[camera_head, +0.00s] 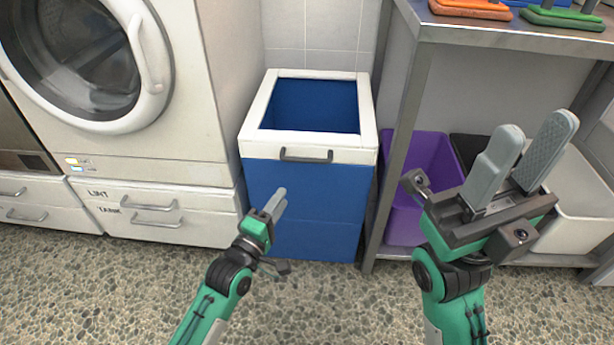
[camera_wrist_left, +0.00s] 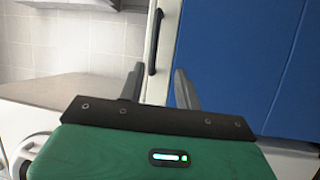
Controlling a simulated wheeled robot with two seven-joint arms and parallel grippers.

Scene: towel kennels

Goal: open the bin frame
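The blue bin (camera_head: 306,190) stands on the floor between the washer and a metal table. Its white bin frame (camera_head: 255,115) lies flat on top around a square opening that shows the blue inside. A dark bar handle (camera_head: 306,156) is on the frame's front edge. My left gripper (camera_head: 279,198) is open and empty in front of the bin, a little below the handle. In the left wrist view, the handle (camera_wrist_left: 154,42) appears beyond and between the parted fingertips (camera_wrist_left: 159,70), not touching them. My right gripper (camera_head: 538,124) is open and empty at the right.
A white washer (camera_head: 185,100) with drawers (camera_head: 150,210) stands left of the bin. The metal table (camera_head: 402,110) is close on its right, with a purple bin (camera_head: 405,195) and a white bin (camera_head: 575,185) below. The speckled floor (camera_head: 330,300) in front is clear.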

